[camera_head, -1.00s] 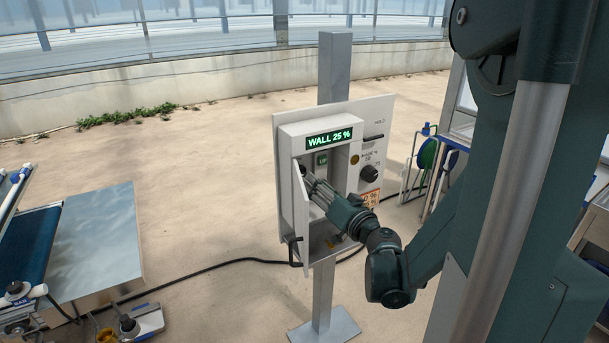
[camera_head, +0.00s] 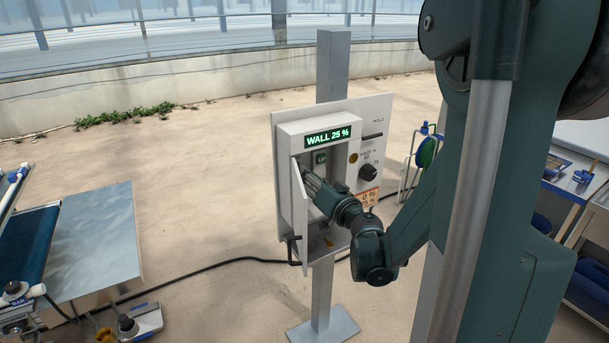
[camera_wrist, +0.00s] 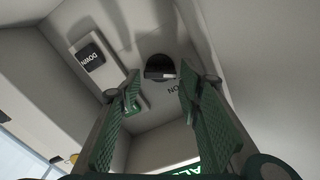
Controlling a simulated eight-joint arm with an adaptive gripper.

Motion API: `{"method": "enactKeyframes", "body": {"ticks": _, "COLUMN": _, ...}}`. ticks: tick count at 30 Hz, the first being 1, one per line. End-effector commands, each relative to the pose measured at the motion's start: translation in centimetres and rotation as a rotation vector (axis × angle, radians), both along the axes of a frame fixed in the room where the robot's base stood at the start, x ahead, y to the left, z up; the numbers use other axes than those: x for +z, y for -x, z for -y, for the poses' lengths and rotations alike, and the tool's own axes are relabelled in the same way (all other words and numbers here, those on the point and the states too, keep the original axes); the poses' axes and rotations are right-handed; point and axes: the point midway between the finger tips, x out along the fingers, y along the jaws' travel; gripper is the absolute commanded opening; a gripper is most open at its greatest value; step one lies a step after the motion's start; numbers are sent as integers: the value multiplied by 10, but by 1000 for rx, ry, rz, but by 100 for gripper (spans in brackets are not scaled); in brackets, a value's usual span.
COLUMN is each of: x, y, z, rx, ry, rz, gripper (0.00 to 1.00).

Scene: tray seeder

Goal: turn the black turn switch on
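The black turn switch (camera_wrist: 158,66) shows in the wrist view inside the box, a round dark knob with a pale mark and the letters ON beside it. My gripper (camera_wrist: 160,89) is open, with its two green-padded fingers apart on either side of the switch's line; nothing is between them. I cannot tell whether the fingertips reach level with the knob. In the head view my gripper (camera_head: 306,174) reaches into the open grey control box (camera_head: 320,262), and its fingers and wrist hide the switch there.
The box's open door (camera_head: 299,212) is close at the gripper's left. A lit display (camera_head: 326,137) reads WALL 25 %. Another black knob (camera_head: 368,172) is on the outer panel at right.

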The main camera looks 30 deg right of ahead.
Motion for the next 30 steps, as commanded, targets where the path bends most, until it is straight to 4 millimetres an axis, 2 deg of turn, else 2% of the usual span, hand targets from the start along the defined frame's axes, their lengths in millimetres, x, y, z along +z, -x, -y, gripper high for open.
{"method": "enactKeyframes", "body": {"ticks": 6, "x": 0, "y": -16, "z": 0, "rx": 0, "ry": 0, "rz": 0, "gripper": 35}}
{"method": "enactKeyframes", "body": {"ticks": 17, "x": 0, "y": -19, "z": 0, "rx": -1, "ry": 0, "rz": 0, "gripper": 35}}
{"method": "enactKeyframes", "body": {"ticks": 21, "x": 0, "y": -19, "z": 0, "rx": -1, "ry": 0, "rz": 0, "gripper": 18}}
{"method": "enactKeyframes", "body": {"ticks": 22, "x": 0, "y": -19, "z": 0, "rx": -1, "ry": 0, "rz": 0, "gripper": 17}}
{"method": "enactKeyframes", "body": {"ticks": 30, "x": 0, "y": -19, "z": 0, "rx": -1, "ry": -12, "rz": -1, "gripper": 17}}
